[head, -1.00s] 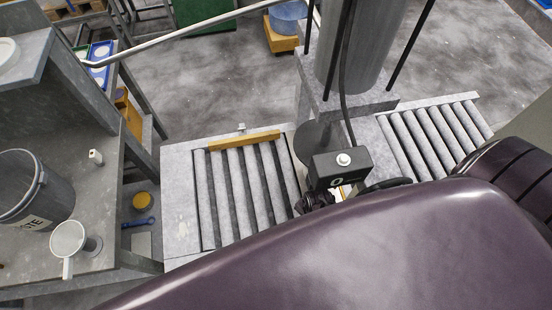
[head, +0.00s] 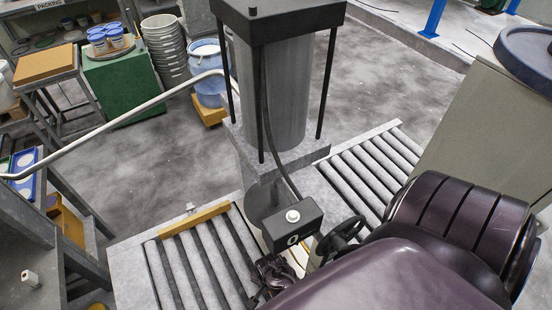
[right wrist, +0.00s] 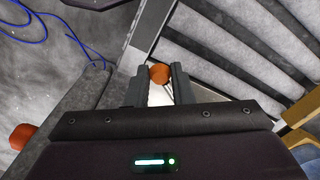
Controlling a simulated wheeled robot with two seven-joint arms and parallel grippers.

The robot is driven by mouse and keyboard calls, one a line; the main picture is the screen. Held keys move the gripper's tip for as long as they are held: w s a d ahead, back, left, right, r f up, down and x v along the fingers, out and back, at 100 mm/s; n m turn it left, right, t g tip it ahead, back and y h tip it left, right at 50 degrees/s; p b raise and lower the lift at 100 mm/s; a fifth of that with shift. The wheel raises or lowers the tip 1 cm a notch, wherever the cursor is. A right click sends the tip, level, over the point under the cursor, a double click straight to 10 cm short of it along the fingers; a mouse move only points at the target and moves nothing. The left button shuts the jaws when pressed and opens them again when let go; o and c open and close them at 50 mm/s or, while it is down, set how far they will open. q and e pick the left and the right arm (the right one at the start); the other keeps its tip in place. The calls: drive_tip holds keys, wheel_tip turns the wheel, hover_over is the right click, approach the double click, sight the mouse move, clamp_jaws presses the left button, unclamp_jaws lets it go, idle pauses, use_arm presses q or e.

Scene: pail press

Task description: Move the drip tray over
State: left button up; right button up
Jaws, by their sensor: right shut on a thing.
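My right gripper (right wrist: 154,88) is shut on a round orange knob (right wrist: 160,74), which sits between the fingertips in the right wrist view. The knob appears to be the drip tray's handle; a pale strip shows just below it between the fingers. In the head view my right gripper (head: 272,276) is low at the foot of the press, beside the control box. A pale, yellow-edged piece (head: 297,256), possibly the tray, shows partly behind the box. Most of the tray is hidden by the box and my arm. My left gripper is not in view.
The press column (head: 270,95) stands between a left roller conveyor (head: 200,265) with a yellow stop bar (head: 194,221) and a right roller conveyor (head: 372,165). The control box (head: 292,227) is close to my gripper. A second orange knob (right wrist: 22,136) shows at the lower left.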

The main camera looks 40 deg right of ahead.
drive_tip(key=shift+w+a, duration=0.2)
drive_tip(key=shift+w, duration=0.3)
drive_tip(key=shift+w+a, duration=0.55)
drive_tip(key=shift+w, duration=0.25)
drive_tip(key=shift+w+a, duration=0.5)
drive_tip(key=shift+w, duration=0.3)
drive_tip(key=shift+w, duration=0.1)
drive_tip(key=w, duration=0.1)
drive_tip(key=w+a+b, duration=0.1)
drive_tip(key=w, duration=0.1)
drive_tip(key=shift+w, duration=0.2)
